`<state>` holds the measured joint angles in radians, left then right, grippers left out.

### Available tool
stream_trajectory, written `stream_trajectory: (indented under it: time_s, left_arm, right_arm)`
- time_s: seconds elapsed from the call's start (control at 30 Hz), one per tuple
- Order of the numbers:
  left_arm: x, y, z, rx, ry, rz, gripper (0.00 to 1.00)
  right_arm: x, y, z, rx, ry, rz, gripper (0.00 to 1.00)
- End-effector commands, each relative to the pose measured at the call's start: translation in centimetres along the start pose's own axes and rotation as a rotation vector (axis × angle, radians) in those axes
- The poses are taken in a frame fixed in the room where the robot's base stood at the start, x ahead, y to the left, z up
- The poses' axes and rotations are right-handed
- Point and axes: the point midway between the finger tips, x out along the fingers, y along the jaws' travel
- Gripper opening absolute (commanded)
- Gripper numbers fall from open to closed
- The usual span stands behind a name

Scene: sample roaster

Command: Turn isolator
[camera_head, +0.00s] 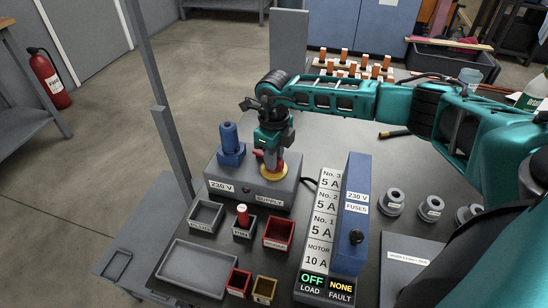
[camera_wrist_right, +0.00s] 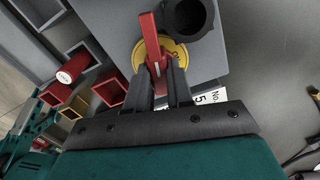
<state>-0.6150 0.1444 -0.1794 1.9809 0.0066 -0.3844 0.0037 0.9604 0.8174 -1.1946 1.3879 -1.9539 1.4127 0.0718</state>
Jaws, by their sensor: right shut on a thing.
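The isolator is a red handle (camera_head: 258,153) on a round yellow plate (camera_head: 271,174), on top of the grey supply box (camera_head: 225,172) marked 230 V. My right gripper (camera_head: 271,150) reaches down over it from above. In the right wrist view the two dark fingers (camera_wrist_right: 163,82) are shut on the red handle (camera_wrist_right: 150,35), whose far end sticks out past them. The yellow plate (camera_wrist_right: 178,52) shows beneath, partly covered, and its lettering is too small to read. My left gripper is not in view.
A blue plug (camera_head: 230,143) stands on the box close to the handle's left. In front are small open trays (camera_head: 205,216) and a red-topped piece (camera_head: 242,215).

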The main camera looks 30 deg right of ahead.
Motion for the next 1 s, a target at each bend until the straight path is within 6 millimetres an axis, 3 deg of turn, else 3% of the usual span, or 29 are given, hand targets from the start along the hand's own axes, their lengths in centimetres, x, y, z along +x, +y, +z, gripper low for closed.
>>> stream_trajectory:
  time_s: [0.4,1.0]
  left_arm:
    - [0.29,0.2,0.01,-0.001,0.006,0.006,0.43]
    - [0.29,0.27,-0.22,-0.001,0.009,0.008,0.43]
  right_arm:
    - [-0.09,-0.04,0.07,-0.217,-0.002,-0.002,0.0]
    - [-0.13,-0.04,0.08,-0.256,-0.003,-0.001,0.0]
